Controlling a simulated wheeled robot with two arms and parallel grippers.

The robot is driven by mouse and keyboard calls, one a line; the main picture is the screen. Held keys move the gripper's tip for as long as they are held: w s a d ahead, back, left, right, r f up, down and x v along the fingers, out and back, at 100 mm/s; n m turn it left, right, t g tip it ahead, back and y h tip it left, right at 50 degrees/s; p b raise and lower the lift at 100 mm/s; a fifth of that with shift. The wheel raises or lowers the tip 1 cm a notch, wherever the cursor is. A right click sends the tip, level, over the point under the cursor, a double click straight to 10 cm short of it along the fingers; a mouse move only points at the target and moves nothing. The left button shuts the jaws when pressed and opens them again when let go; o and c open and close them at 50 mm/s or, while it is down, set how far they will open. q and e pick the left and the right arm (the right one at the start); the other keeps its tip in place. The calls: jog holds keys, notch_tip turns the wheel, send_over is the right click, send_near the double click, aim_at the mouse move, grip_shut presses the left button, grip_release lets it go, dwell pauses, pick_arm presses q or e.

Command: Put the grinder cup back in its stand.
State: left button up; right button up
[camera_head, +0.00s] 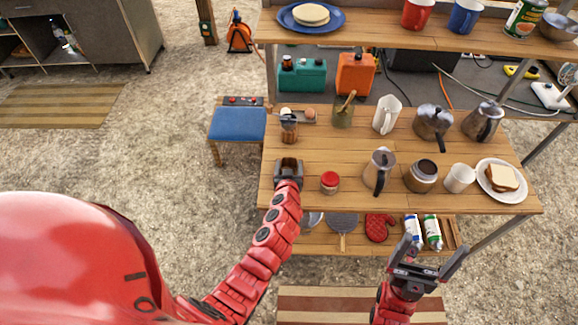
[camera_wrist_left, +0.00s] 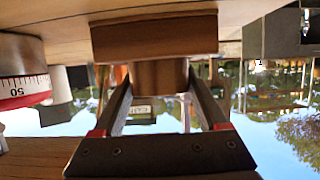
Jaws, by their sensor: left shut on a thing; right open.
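My left gripper (camera_head: 289,163) is at the left part of the wooden table and hides most of what it holds in the head view. In the left wrist view, which is upside down, its fingers (camera_wrist_left: 160,82) are shut on a brown cylinder, the grinder cup (camera_wrist_left: 158,74). A wooden block, seemingly the stand (camera_wrist_left: 155,36), adjoins the cup on the table side. I cannot tell whether the cup is seated in it or only close to it. My right gripper (camera_head: 435,254) is open and empty, in front of the table's front edge.
A red-topped timer (camera_head: 330,181) stands just right of my left gripper. A brown and silver grinder-like item (camera_head: 289,127) stands behind it. A metal jug (camera_head: 379,171), a jar (camera_head: 422,176), a white mug (camera_head: 460,178) and a plate (camera_head: 493,190) are further right.

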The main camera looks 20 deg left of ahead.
pick_arm(q)
jog(key=o, duration=1.3)
jog(key=shift+b+v, duration=2.95)
jog(key=shift+v, duration=5.75)
jog(key=shift+d+f, duration=0.1)
